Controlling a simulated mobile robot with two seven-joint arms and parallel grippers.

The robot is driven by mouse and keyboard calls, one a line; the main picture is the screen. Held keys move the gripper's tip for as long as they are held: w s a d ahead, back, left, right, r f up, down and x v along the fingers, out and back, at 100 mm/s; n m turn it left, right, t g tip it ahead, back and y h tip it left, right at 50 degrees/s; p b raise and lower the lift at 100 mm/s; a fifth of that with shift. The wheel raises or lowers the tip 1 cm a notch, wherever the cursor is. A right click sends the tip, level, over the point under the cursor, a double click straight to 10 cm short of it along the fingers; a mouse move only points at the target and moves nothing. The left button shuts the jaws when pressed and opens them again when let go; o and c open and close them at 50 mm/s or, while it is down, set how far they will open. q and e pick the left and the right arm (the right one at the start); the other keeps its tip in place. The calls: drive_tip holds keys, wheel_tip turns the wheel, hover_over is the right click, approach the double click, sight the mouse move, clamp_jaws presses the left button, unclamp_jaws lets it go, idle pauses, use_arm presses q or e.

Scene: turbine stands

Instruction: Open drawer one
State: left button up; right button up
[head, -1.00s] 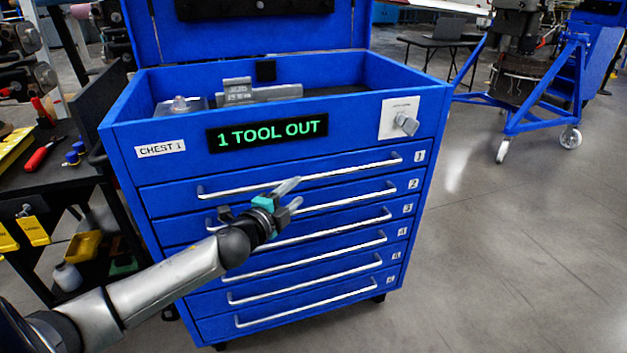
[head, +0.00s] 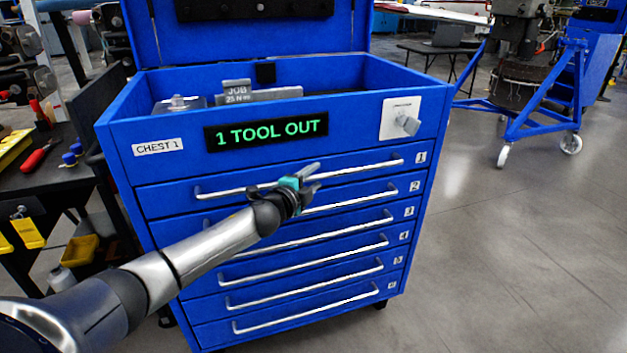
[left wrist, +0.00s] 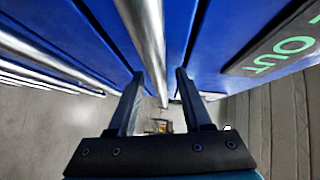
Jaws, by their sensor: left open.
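Drawer one (head: 170,200) is the top drawer of the blue tool chest, marked with a 1 label, and its front is flush with the chest. Its long silver bar handle (head: 365,167) runs across the front. My left gripper (head: 315,178) is open at about the middle of this handle and hides part of it. In the left wrist view the gripper's two fingers (left wrist: 157,85) are apart, and a silver handle bar (left wrist: 145,40) runs down towards the gap between them. I cannot tell whether they touch it. My right gripper is not in view.
The chest (head: 350,135) carries a "1 TOOL OUT" display (head: 266,132) and an open top tray. More closed drawers with handles lie below. A black bench (head: 60,180) with tools stands at left. The floor (head: 500,250) at right is clear up to a blue wheeled stand (head: 535,125).

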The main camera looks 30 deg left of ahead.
use_arm(q)
drive_tip(key=shift+c, duration=0.2)
clamp_jaws()
idle(0.3)
idle(1.1)
